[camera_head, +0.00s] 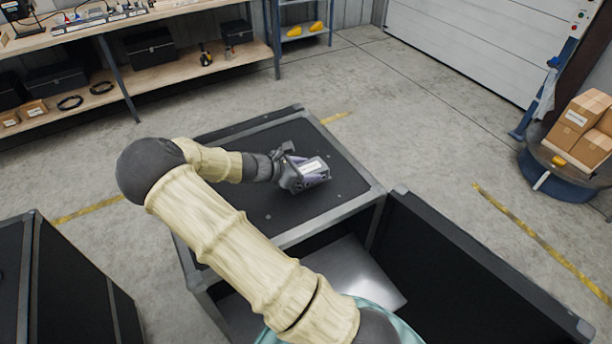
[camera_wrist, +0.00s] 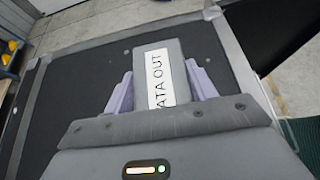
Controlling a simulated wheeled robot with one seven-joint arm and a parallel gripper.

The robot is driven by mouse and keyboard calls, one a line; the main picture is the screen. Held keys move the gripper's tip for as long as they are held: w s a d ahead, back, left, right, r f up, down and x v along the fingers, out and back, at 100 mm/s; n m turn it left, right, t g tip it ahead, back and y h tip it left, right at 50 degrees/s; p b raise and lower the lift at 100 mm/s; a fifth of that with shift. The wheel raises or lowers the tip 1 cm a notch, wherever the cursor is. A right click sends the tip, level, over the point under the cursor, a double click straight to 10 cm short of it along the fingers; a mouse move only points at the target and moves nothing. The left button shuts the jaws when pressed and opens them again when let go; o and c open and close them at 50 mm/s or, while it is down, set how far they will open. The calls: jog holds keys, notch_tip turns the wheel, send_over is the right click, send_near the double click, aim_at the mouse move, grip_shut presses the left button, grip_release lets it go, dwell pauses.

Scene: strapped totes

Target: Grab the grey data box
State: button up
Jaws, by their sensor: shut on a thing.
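The grey data box (camera_wrist: 175,55) shows in the wrist view with a white label that reads "ATA OUT" in the visible part. My gripper (camera_wrist: 160,88) has its two purple fingers on either side of the box and is shut on it. In the head view the box (camera_head: 314,167) sits at the end of my arm, over the black top of a grey-edged case. My gripper (camera_head: 292,177) covers part of it there. I cannot tell whether the box touches the case top (camera_head: 262,205).
An open compartment with a raised black panel (camera_head: 450,270) lies at the case's front right. Another dark case (camera_head: 70,285) stands at the lower left. A workbench (camera_head: 150,70) runs along the back left. Cardboard boxes (camera_head: 580,130) stand at the right. Floor between is clear.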

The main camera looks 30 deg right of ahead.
aim_at(306, 169)
notch_tip(306, 169, up, 8)
jog(key=shift+f+b, duration=0.25)
jog(key=shift+b, duration=0.25)
